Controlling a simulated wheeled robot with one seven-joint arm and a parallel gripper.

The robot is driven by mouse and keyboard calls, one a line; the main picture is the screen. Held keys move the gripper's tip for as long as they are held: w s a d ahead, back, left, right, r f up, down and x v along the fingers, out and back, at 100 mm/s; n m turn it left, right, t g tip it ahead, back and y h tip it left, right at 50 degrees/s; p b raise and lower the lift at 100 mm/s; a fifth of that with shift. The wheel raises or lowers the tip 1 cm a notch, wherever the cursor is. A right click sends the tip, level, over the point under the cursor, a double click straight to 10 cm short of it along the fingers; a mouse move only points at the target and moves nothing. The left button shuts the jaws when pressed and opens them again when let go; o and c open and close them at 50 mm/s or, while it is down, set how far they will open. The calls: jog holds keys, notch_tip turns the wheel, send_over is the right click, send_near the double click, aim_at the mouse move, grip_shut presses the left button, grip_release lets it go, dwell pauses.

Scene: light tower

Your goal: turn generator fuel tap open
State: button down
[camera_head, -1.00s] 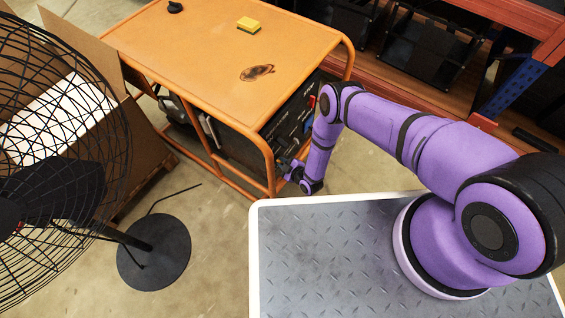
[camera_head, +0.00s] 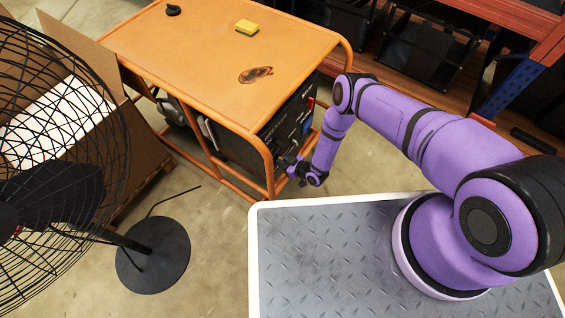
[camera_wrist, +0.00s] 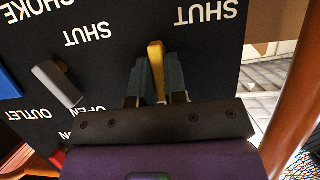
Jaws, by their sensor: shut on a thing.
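The generator (camera_head: 215,97) is a unit in an orange tube frame with a flat orange top, in the upper middle of the head view. Its black control panel (camera_head: 290,118) is on the side facing my arm. My gripper (camera_head: 293,170) is at the lower part of that panel. In the wrist view, my gripper (camera_wrist: 158,82) is shut on a yellow lever (camera_wrist: 156,58), with one finger on each side. The lever points roughly up and down in that picture. The word SHUT is upside down near it; the lever's own name is not visible.
A grey lever (camera_wrist: 57,83) sits tilted on the panel, between SHUT and OPEN labels. An orange frame tube (camera_wrist: 298,90) runs close on the right in the wrist view. A black fan (camera_head: 60,180) and a cardboard box (camera_head: 140,150) stand left of the generator. A sponge (camera_head: 247,27) lies on its top.

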dwell(0.5)
jog(key=c, duration=1.2)
grip_release()
jog(key=shift+o, duration=0.2)
jog(key=v, duration=1.1)
jog(key=shift+w, duration=0.1)
